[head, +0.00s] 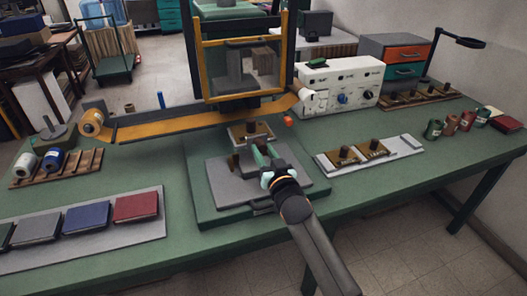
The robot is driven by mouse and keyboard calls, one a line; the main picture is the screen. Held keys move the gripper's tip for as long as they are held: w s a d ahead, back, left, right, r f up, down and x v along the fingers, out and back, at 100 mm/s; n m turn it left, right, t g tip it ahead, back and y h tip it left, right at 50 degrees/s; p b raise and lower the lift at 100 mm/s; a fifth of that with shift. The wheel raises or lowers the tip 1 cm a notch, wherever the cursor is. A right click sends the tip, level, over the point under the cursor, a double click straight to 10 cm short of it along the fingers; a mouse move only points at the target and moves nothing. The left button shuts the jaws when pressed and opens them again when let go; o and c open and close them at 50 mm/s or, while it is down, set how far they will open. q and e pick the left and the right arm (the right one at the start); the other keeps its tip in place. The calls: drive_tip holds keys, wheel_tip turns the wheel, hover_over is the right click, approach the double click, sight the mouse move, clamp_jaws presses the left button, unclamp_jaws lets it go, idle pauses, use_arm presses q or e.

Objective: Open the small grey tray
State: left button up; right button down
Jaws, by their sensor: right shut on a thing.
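The small grey tray (232,190) lies flat on the green base of the press, in the middle of the bench. A brass-coloured block with a dark knob (250,132) sits behind it, under the press head. My right gripper (263,158) reaches in from the lower right over the tray's right part. It is shut on a part of the tray; the gripper hides the exact contact. My left gripper is not in view.
The press frame (201,62) rises behind, with an orange band (180,122) crossing to a roll on the left. A board with coloured books (87,222) is at front left. A pale plate with two knobbed blocks (404,148) lies right. Bare bench shows at front right.

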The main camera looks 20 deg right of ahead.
drive_tip(key=c, duration=0.5)
unclamp_jaws()
drive_tip(key=shift+s, duration=0.1)
drive_tip(key=s, duration=1.2)
drive_tip(key=shift+s+d, duration=0.15)
drive_tip(key=shift+d, duration=0.1)
drive_tip(key=s+f+n+g, duration=0.1)
drive_tip(key=s+f+g, duration=0.2)
drive_tip(key=s+f, duration=0.4)
drive_tip(key=s+a+f+n+g+y, duration=0.1)
drive_tip(key=s+f+g, duration=0.2)
drive_tip(key=s+f, duration=0.5)
drive_tip(key=s+a+f+n+g, duration=0.1)
drive_tip(key=s+f+g, duration=0.2)
drive_tip(key=s+f, duration=0.4)
drive_tip(key=shift+s+f+y, duration=0.2)
drive_tip(key=shift+f, duration=0.9)
drive_tip(key=shift+s+f+y, duration=0.15)
drive_tip(key=shift+f+y, duration=0.05)
drive_tip(key=shift+f, duration=0.85)
